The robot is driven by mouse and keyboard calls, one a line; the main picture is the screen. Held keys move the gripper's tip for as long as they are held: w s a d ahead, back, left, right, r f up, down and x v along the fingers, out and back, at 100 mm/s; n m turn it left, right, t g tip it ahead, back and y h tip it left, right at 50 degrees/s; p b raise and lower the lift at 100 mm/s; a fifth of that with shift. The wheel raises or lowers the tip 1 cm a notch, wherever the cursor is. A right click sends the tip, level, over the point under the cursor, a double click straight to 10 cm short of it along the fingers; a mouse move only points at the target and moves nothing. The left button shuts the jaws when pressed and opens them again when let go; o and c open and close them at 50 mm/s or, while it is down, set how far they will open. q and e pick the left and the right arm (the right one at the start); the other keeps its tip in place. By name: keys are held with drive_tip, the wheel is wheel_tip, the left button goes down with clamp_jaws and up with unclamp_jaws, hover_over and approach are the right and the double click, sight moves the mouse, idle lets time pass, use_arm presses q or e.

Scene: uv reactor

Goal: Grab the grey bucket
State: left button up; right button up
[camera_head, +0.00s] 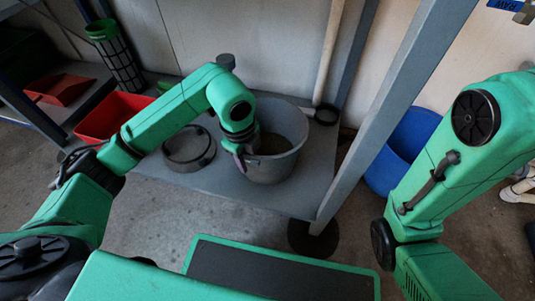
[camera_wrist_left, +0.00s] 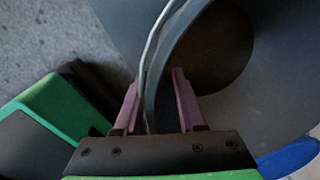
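The grey bucket (camera_head: 285,165) stands upright on a low grey shelf, in the middle of the head view. My left gripper (camera_head: 241,157) is at the bucket's near left rim. In the left wrist view, the two pinkish fingers (camera_wrist_left: 156,100) stand apart, one on each side of the bucket's wall (camera_wrist_left: 161,75). The wall and a thin light handle wire run between them. A gap shows between the wall and the right finger, so the gripper is open around the wall. My right arm shows at the right, but its gripper is out of view.
A dark ring-shaped object (camera_head: 189,160) lies on the shelf left of the bucket. A grey post (camera_head: 385,115) rises at the shelf's right front corner. A blue tub (camera_head: 405,150) stands beyond it. A red bin (camera_head: 113,115) is at the left.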

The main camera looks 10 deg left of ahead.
use_arm(q)
drive_tip(key=shift+r, duration=0.15)
clamp_jaws()
idle(1.1)
drive_tip(key=shift+r, duration=0.1)
